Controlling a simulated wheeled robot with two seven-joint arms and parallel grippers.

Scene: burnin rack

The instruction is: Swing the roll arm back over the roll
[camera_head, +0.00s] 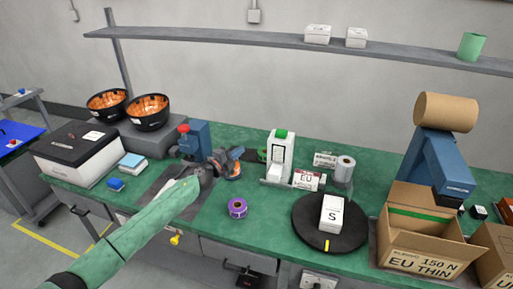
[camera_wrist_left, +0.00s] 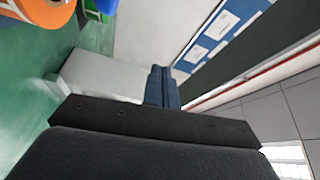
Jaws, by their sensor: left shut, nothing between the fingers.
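My left arm reaches over the bench from the lower left, and its gripper (camera_head: 208,170) is beside an orange-and-dark device (camera_head: 231,162) and a blue stand with a red knob (camera_head: 194,137). Whether they touch is unclear. In the left wrist view the narrow blue fingers (camera_wrist_left: 163,88) are together with nothing between them. An orange round part (camera_wrist_left: 45,10) shows at that view's upper left. A brown roll (camera_head: 446,112) sits on a blue machine (camera_head: 440,165) at the right. A small white roll (camera_head: 345,168) stands mid-bench. I cannot clearly make out which part is the roll arm.
A purple tape roll (camera_head: 237,208) lies near the front edge. A white box marked S (camera_head: 333,213) stands on a black turntable (camera_head: 305,225). An open carton (camera_head: 425,258) is at the right. Two black bowls (camera_head: 150,122) stand at the left. A shelf (camera_head: 270,41) runs above.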

